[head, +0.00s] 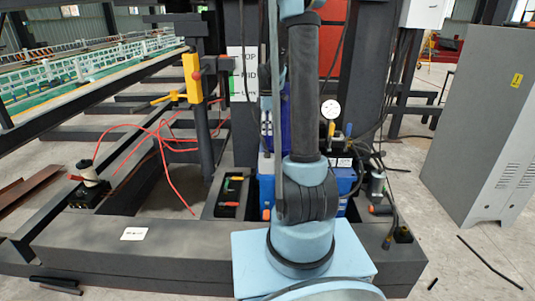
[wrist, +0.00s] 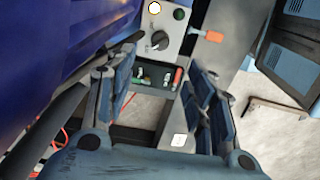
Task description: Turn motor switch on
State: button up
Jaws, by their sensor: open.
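The wrist view shows a light grey switch panel (wrist: 172,52) with a black rotary knob (wrist: 158,40), a dark green button (wrist: 179,14) and a round pale lamp or button (wrist: 155,7) at the top edge. I take the knob to be the motor switch; its marked position is too small to read. My gripper (wrist: 162,75) is open and empty, its two blue fingers apart on either side of the view below the panel. The knob lies beyond the fingertips, between them in the picture, and nothing touches it. In the head view my arm covers the gripper and the panel.
A dark tray (wrist: 160,76) with coloured tools is below the panel. An orange-handled part (wrist: 207,35) sticks out at the right. A large blue body (wrist: 50,40) fills the left. The head view shows a yellow pendant box (head: 192,77), red hoses (head: 162,145) and a grey cabinet (head: 478,130).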

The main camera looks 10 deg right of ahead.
aim_at(267, 154)
notch_tip(267, 154, down, 13)
jog(key=shift+f, duration=0.2)
dwell(0.4)
jog(key=c, duration=1.1)
jog(key=shift+d, duration=0.1)
